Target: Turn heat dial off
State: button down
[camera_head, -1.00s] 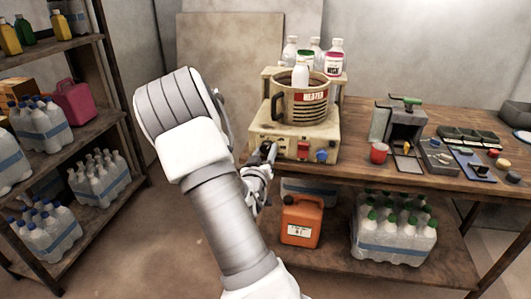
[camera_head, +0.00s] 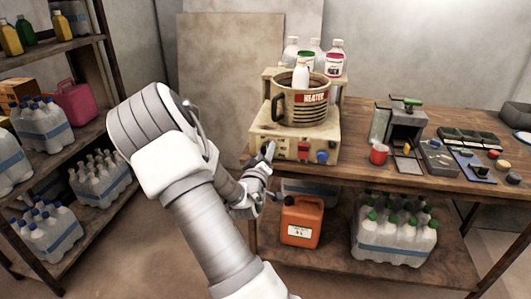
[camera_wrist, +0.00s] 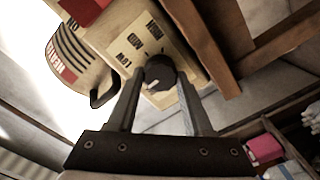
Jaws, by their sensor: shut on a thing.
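The heat dial is a black round knob (camera_wrist: 162,74) with a white mark, on the front of the beige heater base (camera_head: 268,121). In the wrist view it sits between my two fingertips (camera_wrist: 160,76), which close on it from both sides. The white mark is at the knob's lower left there. Small printed labels (camera_wrist: 135,42) lie beside the dial; I cannot read them surely. In the head view my gripper (camera_head: 268,151) reaches the base's front left and covers the dial. A brown pot (camera_head: 290,109) with a dark handle stands on the base.
A red switch (camera_head: 303,152) and a blue knob (camera_head: 322,156) are right of the dial. An orange canister (camera_head: 301,222) is on the shelf below, close to my wrist. A bottle rack stands at left.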

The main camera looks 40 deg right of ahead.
jog(key=shift+c, duration=1.5)
grip_release()
jog(key=p+v, duration=0.8)
jog(key=v, duration=0.9)
jog(key=shift+s, duration=0.2)
jog(key=shift+a, duration=0.15)
